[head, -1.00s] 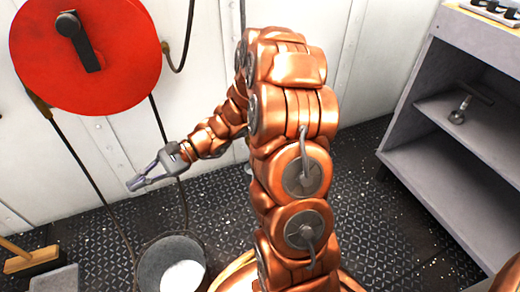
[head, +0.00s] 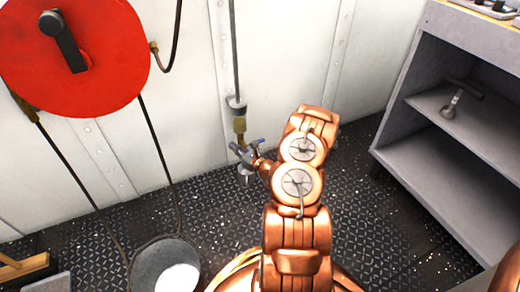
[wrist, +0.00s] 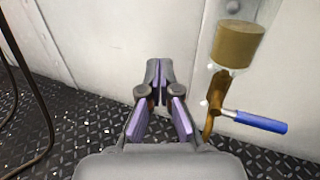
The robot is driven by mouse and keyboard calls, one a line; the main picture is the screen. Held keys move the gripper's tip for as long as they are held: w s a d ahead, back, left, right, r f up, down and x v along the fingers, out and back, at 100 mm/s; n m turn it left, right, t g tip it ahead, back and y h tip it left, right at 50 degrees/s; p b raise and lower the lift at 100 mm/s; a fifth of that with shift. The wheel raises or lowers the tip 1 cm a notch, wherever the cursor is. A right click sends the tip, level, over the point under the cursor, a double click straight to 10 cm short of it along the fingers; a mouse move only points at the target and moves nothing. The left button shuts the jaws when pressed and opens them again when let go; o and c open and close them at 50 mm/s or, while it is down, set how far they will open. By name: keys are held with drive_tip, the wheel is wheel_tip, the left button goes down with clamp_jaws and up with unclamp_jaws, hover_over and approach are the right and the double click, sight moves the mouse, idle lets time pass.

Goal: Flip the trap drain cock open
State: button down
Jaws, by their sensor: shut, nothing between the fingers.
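The trap drain cock has a brass body (wrist: 214,98) below a brass cylinder (wrist: 238,43) at the right of the wrist view. Its blue lever (wrist: 255,121) sticks out to the right, nearly level and dipping slightly. In the head view the brass part (head: 239,126) hangs at the foot of a wall pipe, with the blue lever (head: 258,142) just below, right. My gripper (wrist: 160,80) is shut and empty, left of the cock and apart from it in the wrist view. In the head view my gripper (head: 236,148) overlaps the cock, partly hiding it.
A bucket (head: 150,268) with white contents stands on the deck at lower left. A red hose reel (head: 75,50) hangs on the white wall, its hoses running down. A grey shelf unit (head: 440,130) stands at right. Deck between shelf and cock is clear.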

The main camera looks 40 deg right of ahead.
drive_tip(key=s+d+f+m+g+h, duration=0.2)
drive_tip(key=s+d+f+m+h, duration=0.2)
drive_tip(key=s+d+f, duration=0.5)
wheel_tip(320, 180, down, 3)
drive_tip(key=shift+s+d+f+m+g+h, duration=0.1)
drive_tip(key=shift+s+d+m+g+h, duration=0.2)
drive_tip(key=shift+d+h, duration=0.75)
drive_tip(key=shift+w+a, duration=0.15)
drive_tip(key=shift+a, duration=0.05)
drive_tip(key=b+x, duration=0.5)
drive_tip(key=x, duration=0.5)
drive_tip(key=shift+s+a+r+b, duration=0.1)
drive_tip(key=shift+s+r+b, duration=0.1)
drive_tip(key=shift+r+b, duration=0.55)
drive_tip(key=shift+s+r+b, duration=0.15)
drive_tip(key=shift+r+b, duration=0.05)
drive_tip(key=shift+r, duration=1)
